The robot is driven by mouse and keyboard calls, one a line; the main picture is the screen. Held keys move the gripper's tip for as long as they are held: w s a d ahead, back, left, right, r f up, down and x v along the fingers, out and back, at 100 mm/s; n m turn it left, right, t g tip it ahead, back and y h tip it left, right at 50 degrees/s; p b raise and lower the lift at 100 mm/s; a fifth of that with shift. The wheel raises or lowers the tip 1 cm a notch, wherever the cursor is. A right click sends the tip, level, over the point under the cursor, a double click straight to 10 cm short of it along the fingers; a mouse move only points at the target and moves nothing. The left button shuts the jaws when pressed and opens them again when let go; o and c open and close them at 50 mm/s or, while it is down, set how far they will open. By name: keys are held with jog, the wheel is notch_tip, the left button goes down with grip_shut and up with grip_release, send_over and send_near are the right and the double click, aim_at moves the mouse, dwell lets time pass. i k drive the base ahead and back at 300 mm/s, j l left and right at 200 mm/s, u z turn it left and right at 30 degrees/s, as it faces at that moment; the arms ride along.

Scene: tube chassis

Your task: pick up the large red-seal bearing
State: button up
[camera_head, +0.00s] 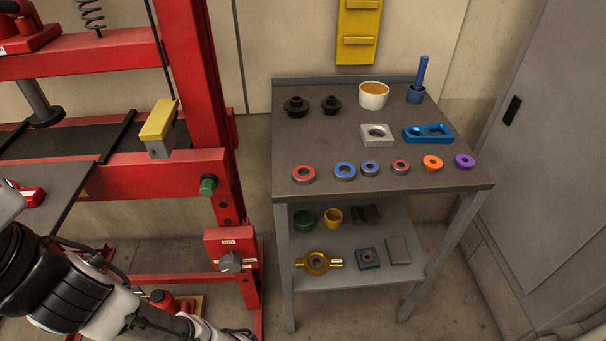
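The large red-seal bearing (303,174) lies flat at the front left of the grey table's top, at the left end of a row of rings. It has a red ring face and a grey metal rim, and nothing covers it. A smaller red-seal bearing (400,167) lies further right in the same row. My arm shows at the lower left, well to the left of the table and apart from the bearing. My gripper cannot be made out.
The grey table (395,185) also holds blue-seal bearings (344,170), orange (432,163) and purple (465,161) rings, black stepped parts (296,107), a white cup (373,95), a grey block (376,135) and a blue fixture (428,133). A red press frame (205,90) stands left.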

aim_at(309, 179)
jog(key=i+j+z, duration=0.15)
jog(key=j+z, duration=0.35)
jog(key=i+j+z, duration=0.15)
jog(key=j+z, duration=0.15)
jog(key=z, duration=0.2)
